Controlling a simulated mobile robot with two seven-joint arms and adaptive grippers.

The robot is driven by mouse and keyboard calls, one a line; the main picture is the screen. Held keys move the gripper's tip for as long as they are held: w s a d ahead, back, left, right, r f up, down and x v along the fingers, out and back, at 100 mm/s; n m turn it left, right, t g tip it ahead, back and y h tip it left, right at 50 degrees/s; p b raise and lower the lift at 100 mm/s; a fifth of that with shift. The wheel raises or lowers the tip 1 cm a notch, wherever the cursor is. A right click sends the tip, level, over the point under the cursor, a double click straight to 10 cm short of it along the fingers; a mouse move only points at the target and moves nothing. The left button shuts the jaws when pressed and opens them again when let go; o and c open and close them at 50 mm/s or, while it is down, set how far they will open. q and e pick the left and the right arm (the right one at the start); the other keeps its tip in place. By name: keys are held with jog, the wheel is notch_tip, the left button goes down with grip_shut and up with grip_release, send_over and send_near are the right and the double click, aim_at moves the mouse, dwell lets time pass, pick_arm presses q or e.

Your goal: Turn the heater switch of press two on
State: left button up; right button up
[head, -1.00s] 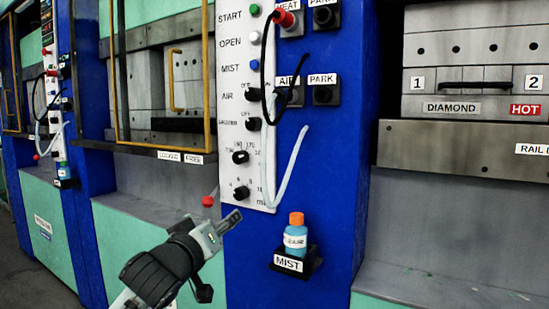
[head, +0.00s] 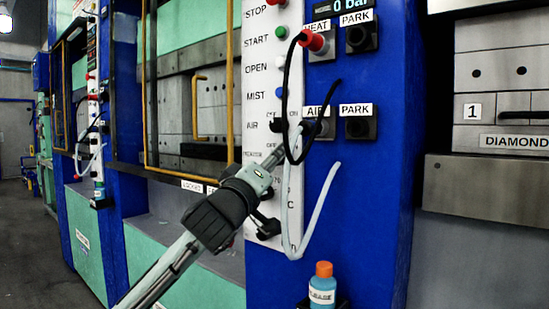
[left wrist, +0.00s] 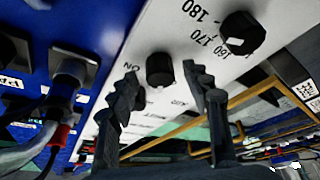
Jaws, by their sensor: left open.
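The white control panel (head: 257,70) stands on a blue column in the head view. A black switch knob (left wrist: 160,70) with an ON mark beside it shows in the left wrist view. In the head view my gripper covers this part of the panel. My left gripper (head: 288,143) is open at the panel, below the AIR knob (head: 278,125). In the left wrist view its fingers (left wrist: 160,80) appear on either side of the switch knob. I cannot tell whether they touch it.
A temperature dial (left wrist: 238,33) is close beside the switch. Black and white cables (head: 290,90) loop in front of the panel near my gripper. A blue bottle (head: 322,291) with an orange cap stands below. HEAT and AIR sockets are to the right.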

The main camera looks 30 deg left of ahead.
pick_arm(q)
jog(key=shift+w, duration=0.2)
pick_arm(e)
jog(key=shift+f, duration=0.2)
pick_arm(q)
grip_shut()
jog(key=m+h, duration=0.3)
jog(key=m, duration=0.2)
jog(key=m+h+b, duration=0.1)
jog(key=m+h, duration=0.1)
jog(key=m, duration=0.4)
jog(key=m+t+h, duration=0.1)
jog(key=m+h, duration=0.2)
jog(key=m, duration=0.3)
jog(key=shift+a+f+h+b, duration=0.15)
jog(key=shift+a+h+b, duration=0.15)
jog(key=shift+a+b, duration=0.1)
pick_arm(e)
jog(key=w+r, duration=0.3)
jog(key=r, duration=0.2)
jog(key=shift+a+r, duration=0.35)
jog(key=shift+a, duration=0.05)
jog(key=shift+w, duration=0.15)
